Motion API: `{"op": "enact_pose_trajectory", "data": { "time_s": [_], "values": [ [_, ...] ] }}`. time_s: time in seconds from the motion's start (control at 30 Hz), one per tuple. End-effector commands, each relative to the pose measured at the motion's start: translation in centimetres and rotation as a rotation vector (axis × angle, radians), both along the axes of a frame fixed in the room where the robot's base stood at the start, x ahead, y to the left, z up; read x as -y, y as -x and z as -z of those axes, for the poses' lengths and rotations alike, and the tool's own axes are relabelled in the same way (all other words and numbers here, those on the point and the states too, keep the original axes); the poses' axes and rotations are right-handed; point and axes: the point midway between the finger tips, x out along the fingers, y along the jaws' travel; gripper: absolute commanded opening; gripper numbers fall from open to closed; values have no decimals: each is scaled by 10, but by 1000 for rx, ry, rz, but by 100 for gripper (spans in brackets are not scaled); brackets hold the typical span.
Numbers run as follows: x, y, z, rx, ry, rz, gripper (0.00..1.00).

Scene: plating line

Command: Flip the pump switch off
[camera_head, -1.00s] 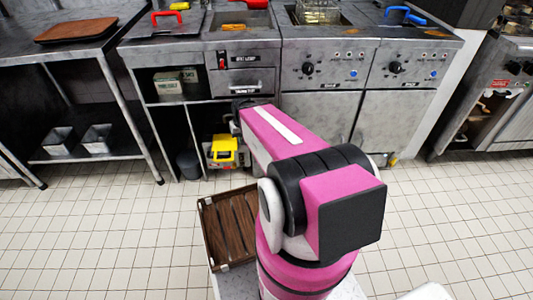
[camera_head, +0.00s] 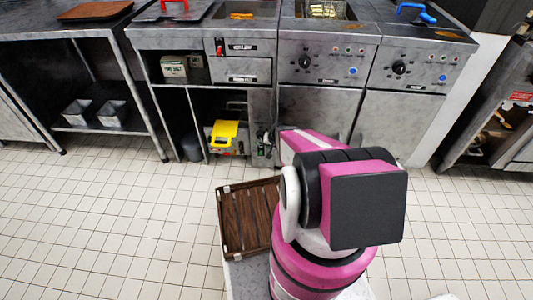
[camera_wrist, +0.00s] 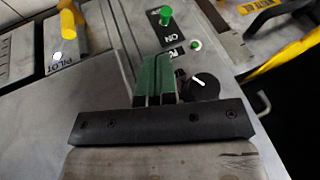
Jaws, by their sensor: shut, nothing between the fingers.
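In the wrist view, a green toggle switch (camera_wrist: 166,15) stands on a grey metal panel, with a label reading "ON" beside it. A label just beyond my fingers is partly covered; only a "P" shows, so I cannot tell whether this toggle is the pump switch. My gripper (camera_wrist: 158,58) has green fingers side by side, shut and empty, their tips short of the green toggle. A yellow toggle (camera_wrist: 67,24) stands at the upper left by a "PILOT" label. In the head view my arm hides most of the gripper.
A black knob (camera_wrist: 205,88) is right of my fingers, with a small green lamp (camera_wrist: 196,45) above it. In the head view, a yellow-topped unit (camera_head: 223,134) sits under the counter. A brown slatted tray (camera_head: 248,220) lies left of my arm.

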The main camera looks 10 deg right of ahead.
Motion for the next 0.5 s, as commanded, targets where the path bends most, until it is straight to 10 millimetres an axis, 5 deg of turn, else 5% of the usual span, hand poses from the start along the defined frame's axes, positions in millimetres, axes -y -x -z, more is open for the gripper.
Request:
{"op": "enact_pose_trajectory", "data": {
  "time_s": [0.5],
  "values": [
    [-3,-6,12,-2,0,-1,0]
  ]
}}
